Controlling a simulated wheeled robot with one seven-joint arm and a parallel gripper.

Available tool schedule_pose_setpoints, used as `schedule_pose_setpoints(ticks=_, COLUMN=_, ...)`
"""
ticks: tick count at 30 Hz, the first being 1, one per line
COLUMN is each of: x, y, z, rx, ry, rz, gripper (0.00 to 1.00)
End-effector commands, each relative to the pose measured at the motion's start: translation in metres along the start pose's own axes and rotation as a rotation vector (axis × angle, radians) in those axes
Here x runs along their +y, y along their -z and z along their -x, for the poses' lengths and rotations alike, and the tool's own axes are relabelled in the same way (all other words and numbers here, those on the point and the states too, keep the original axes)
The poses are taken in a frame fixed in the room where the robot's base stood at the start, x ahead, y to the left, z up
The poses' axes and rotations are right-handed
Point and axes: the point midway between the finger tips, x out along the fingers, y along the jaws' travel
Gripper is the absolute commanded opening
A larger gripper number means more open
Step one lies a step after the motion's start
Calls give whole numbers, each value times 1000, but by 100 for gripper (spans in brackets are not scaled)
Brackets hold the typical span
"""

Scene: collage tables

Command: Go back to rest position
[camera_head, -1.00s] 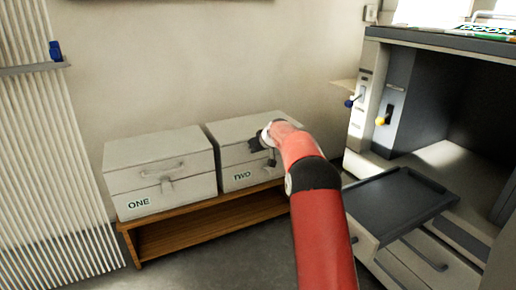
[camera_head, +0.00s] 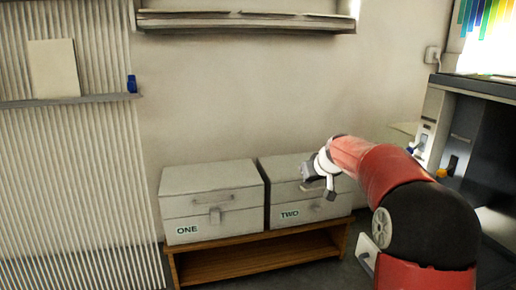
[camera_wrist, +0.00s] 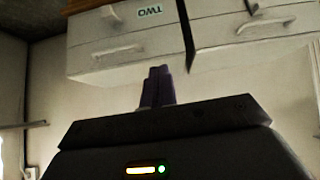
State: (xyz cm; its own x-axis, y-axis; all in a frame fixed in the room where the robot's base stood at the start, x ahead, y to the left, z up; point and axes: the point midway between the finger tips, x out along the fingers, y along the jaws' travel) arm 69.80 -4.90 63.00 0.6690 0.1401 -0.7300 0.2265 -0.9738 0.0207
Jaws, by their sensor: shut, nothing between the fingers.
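My gripper (camera_head: 320,180) is at the end of my red arm, in front of the box labelled TWO (camera_head: 290,214) in the head view. In the wrist view, the two fingers of my gripper (camera_wrist: 158,72) are together with nothing between them. The box labelled TWO also shows upside down in the wrist view (camera_wrist: 120,30). My gripper hides part of that box's front in the head view. I cannot tell the exact gap between them.
The box labelled ONE (camera_head: 210,205) stands left of box TWO on a low wooden bench (camera_head: 255,268). A wall shelf (camera_head: 245,22) is above. A cabinet with levers (camera_head: 475,150) stands at the right. A ribbed panel with a small ledge (camera_head: 110,99) is at the left.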

Motion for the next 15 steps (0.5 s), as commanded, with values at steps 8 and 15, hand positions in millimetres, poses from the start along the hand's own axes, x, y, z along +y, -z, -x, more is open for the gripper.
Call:
schedule_pose_setpoints(ticks=8, x=-75, y=-53, z=152, rx=-106, ry=-28, rz=-40, gripper=0)
schedule_pose_setpoints(ticks=15, x=-116, y=-138, z=246, rx=-185, ry=-68, rz=-105, gripper=0)
